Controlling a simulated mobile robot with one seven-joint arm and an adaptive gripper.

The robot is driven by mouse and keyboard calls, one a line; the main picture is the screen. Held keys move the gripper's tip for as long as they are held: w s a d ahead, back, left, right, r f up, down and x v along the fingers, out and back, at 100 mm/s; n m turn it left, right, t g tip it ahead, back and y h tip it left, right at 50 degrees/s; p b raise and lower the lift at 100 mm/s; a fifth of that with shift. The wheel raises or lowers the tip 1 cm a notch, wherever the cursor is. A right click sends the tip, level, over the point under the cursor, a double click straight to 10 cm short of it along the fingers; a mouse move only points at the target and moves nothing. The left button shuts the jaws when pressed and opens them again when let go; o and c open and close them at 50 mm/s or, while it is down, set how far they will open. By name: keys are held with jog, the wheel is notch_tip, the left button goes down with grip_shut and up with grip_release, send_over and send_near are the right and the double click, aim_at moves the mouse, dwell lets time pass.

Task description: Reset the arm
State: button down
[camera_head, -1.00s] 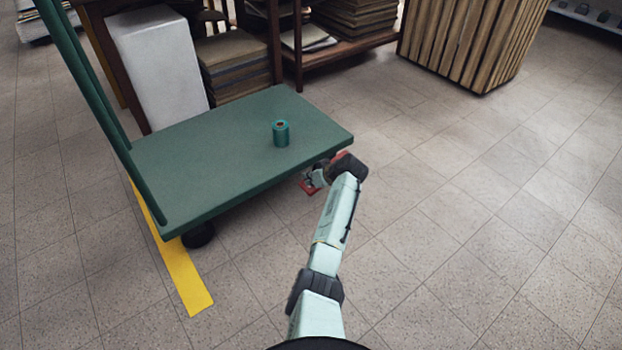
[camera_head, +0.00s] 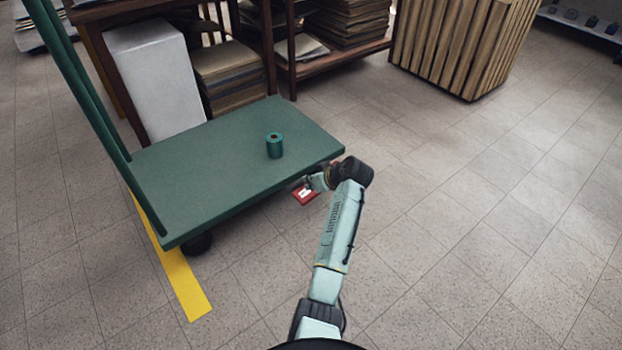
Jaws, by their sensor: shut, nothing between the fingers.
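My arm reaches forward from the bottom middle of the head view, bent at a dark joint near the front right corner of the green cart. My gripper (camera_head: 304,193) is at its end, a small red and pale shape pointing left, just in front of the cart's near edge. It is shut with nothing visible in it. The fingertips are too small to see clearly. It is apart from the teal spool (camera_head: 275,146), which stands upright on the cart deck.
The green flatbed cart (camera_head: 200,185) has its handle at the left. Yellow tape (camera_head: 185,285) marks the floor beside it. A white box (camera_head: 158,85), shelves with stacked sheets (camera_head: 228,75) and a slatted wooden crate (camera_head: 460,45) stand behind. The floor at right is clear.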

jog(key=shift+s+d+r, duration=0.15)
jog(key=shift+s+r, duration=0.15)
jog(key=shift+r, duration=0.05)
dwell(0.3)
